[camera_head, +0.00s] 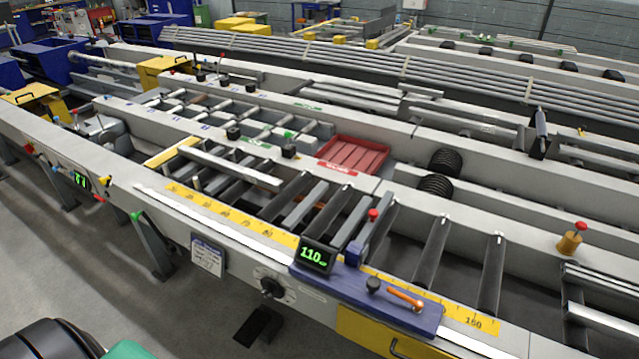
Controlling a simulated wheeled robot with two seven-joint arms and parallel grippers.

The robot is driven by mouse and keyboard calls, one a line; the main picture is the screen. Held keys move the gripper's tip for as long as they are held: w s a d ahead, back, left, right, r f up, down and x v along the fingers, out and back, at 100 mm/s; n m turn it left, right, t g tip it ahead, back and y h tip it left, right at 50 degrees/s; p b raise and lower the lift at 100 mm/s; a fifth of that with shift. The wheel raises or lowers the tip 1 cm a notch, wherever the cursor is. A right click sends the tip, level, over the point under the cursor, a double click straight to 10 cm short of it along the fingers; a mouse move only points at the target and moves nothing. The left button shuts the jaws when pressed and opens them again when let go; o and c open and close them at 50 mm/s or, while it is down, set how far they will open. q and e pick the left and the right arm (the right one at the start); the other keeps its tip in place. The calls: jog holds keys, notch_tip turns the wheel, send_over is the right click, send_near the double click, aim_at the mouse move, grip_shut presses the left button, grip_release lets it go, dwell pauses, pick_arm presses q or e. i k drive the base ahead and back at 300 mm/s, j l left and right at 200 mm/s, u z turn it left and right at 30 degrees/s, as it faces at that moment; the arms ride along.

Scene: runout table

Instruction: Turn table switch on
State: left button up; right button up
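The long grey runout table (145,200) runs across the view. A black rotary knob (272,287) on a pale round dial plate sits on its front face; its setting is too small to read. A red-topped yellow button post (571,240) stands at the right. A blue stop carriage (385,302) on the front rail carries a lit green display (314,254) reading about 110, a black knob (373,285) and an orange lever (405,298). Which control is the table switch is not clear from the view. Neither gripper shows.
Another lit display (81,179) sits among small coloured levers at the left. A red tray (353,155) and dark rollers (433,245) lie in the table. A yellow drawer (390,340) is below the front rail. The grey floor (170,305) in front is mostly clear.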

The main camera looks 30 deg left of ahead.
aim_at(29, 149)
jog(key=u, duration=2.4)
jog(key=i+u, duration=0.4)
jog(key=i, duration=3)
